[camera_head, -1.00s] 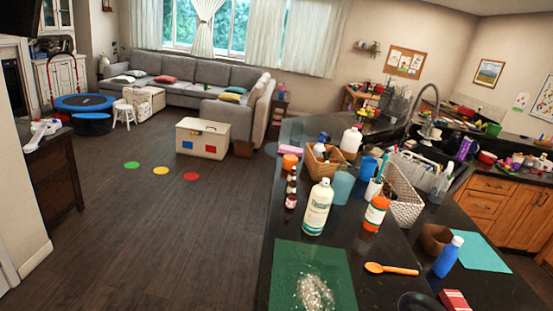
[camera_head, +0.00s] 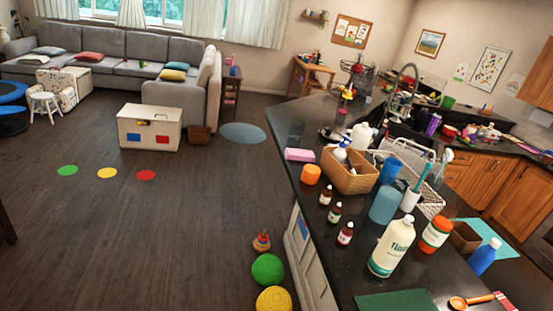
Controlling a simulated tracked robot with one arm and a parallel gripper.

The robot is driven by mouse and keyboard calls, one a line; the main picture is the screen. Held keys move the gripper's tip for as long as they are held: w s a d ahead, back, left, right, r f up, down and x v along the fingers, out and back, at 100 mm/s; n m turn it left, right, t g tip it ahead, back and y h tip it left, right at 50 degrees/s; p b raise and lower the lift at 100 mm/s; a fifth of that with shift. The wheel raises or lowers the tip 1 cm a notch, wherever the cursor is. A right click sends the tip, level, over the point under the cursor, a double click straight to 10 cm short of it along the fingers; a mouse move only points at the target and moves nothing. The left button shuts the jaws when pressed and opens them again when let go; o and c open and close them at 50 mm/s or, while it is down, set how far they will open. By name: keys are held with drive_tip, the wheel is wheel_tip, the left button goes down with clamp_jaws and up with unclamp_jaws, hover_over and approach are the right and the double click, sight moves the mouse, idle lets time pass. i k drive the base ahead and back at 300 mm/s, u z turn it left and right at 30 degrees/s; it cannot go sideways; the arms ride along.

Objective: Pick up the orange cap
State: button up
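The orange cap (camera_head: 310,174), a short orange cylinder, stands on the dark counter (camera_head: 310,205) near its left edge. A pink sponge-like block (camera_head: 299,155) lies just behind it.
Taller bottles crowd the counter: a cream bottle (camera_head: 392,250), an orange-and-white bottle (camera_head: 436,235) and a blue bottle (camera_head: 485,256). A green ball (camera_head: 267,269), a yellow ball (camera_head: 273,299) and a ring stacker (camera_head: 262,242) lie beside the counter. Open floor is at left.

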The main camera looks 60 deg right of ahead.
sight(310, 174)
drive_tip(key=i, duration=1.9)
drive_tip(key=z, duration=2.9)
drive_tip(key=i, duration=1)
drive_tip(key=u, duration=0.1)
